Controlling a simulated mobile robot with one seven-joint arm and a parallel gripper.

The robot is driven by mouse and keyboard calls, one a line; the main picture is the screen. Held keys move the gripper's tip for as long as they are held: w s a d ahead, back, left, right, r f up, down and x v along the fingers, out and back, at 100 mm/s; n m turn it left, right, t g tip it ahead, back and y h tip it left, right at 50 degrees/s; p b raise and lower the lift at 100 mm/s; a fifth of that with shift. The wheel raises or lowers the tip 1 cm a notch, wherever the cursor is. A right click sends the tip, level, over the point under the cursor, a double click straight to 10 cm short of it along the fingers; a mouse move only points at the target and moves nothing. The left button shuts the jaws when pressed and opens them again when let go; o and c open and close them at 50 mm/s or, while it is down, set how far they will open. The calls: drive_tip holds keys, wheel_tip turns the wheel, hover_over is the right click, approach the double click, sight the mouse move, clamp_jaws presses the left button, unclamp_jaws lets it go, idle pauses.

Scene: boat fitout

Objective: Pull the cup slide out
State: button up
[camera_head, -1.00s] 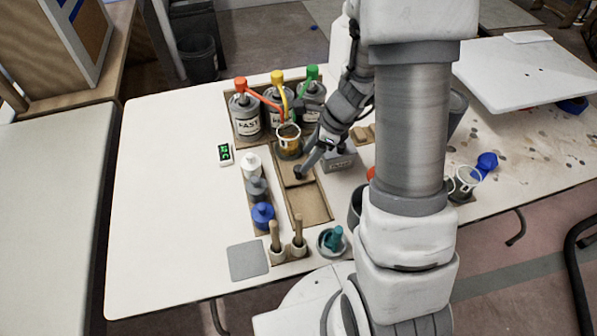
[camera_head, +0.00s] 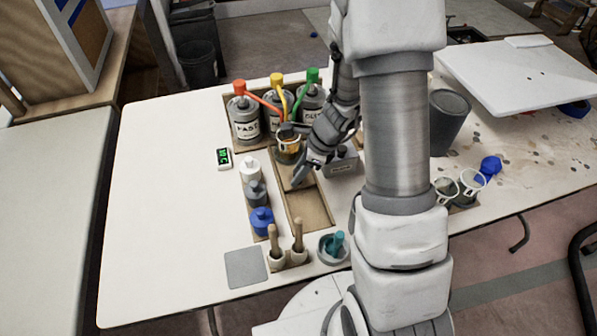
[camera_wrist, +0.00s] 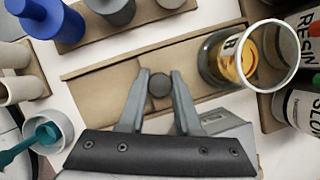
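The cup slide (camera_head: 301,184) is a flat brown board in a shallow tray on the white table, and it also shows in the wrist view (camera_wrist: 115,83). A clear cup (camera_head: 290,150) with amber contents stands at its far end; it is at upper right in the wrist view (camera_wrist: 240,58). A dark round knob (camera_wrist: 159,84) sits on the slide. My gripper (camera_wrist: 160,74) has one finger on each side of the knob, close to it. I cannot tell whether the fingers press on it. In the head view my gripper (camera_head: 297,182) is low over the slide.
Resin and hardener bottles (camera_head: 243,118) with coloured pumps stand behind the cup. White, grey and blue containers (camera_head: 262,221) line the tray's left side. A grey box (camera_head: 342,163) is close on the right. The tray's near bay (camera_head: 308,210) is empty. The table's left part is clear.

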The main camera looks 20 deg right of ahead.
clamp_jaws()
idle(1.0)
